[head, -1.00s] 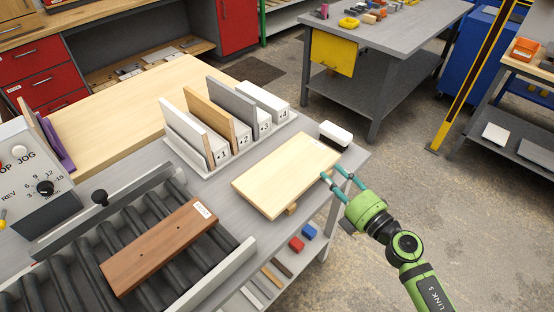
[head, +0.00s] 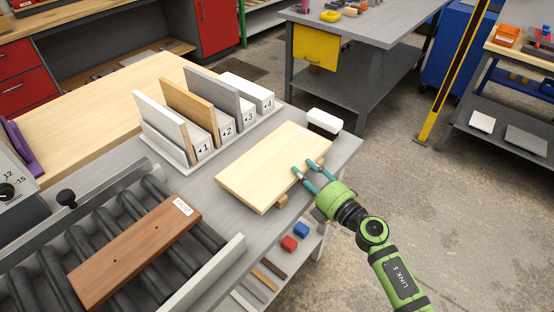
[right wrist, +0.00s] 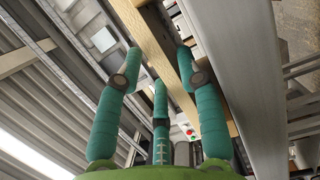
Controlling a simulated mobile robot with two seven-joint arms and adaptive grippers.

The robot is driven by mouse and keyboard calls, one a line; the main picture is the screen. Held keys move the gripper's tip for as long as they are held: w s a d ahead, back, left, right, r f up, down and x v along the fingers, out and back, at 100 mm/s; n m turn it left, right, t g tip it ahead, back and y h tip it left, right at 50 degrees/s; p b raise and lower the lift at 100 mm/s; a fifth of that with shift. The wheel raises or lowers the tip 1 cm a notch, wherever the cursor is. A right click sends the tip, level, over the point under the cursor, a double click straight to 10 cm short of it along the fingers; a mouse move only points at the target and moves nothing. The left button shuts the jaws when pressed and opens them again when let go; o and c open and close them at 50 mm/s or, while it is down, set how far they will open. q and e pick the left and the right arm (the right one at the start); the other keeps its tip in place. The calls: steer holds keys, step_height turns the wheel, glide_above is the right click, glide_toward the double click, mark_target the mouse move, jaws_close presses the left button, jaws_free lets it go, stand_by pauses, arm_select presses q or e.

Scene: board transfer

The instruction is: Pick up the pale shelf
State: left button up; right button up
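The pale shelf (head: 262,168) is a light wooden board lying flat on the grey table, its right long edge at the table's side. A small wooden block (head: 281,201) shows under that edge. My right gripper (head: 304,168) is at this edge, its teal fingers apart, with fingertips overlapping the board in the head view. In the right wrist view, the spread fingers (right wrist: 158,65) show around a pale wooden edge (right wrist: 160,60). I cannot tell whether they touch it. My left gripper is out of view.
A numbered rack (head: 185,147) with upright boards stands behind the shelf. A brown labelled board (head: 130,255) lies on the roller conveyor (head: 40,272) at left. A black and white item (head: 323,122) sits by the shelf's far corner. Open floor lies to the right.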

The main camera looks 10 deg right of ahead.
mark_target(277, 160)
steer(key=x, duration=0.2)
steer(key=shift+w+a, duration=0.15)
steer(key=shift+w, duration=0.1)
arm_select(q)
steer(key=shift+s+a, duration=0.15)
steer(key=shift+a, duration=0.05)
arm_select(e)
steer(key=shift+s, duration=0.1)
jaws_close()
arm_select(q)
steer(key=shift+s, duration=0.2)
arm_select(e)
steer(key=shift+r, duration=0.15)
